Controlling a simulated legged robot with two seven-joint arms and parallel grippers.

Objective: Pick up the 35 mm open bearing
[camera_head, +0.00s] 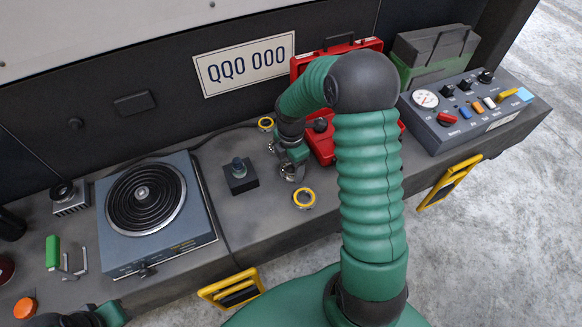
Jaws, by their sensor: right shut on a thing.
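My right gripper (292,171) is low over the middle of the bench, pointing down. It is shut on a small silvery ring-shaped part (290,174), which looks like the open bearing. The fingers and wrist hide much of it, and its size marking cannot be read. I cannot tell whether it touches the bench. One yellow-rimmed ring (304,199) lies on the bench just in front of the gripper.
A dark block with a post (239,175) stands left of the gripper. A hot plate (155,210) is farther left. An open red case (318,140) is behind my right arm. A control box (470,112) stands at the right. Yellow handles (232,289) jut from the front edge.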

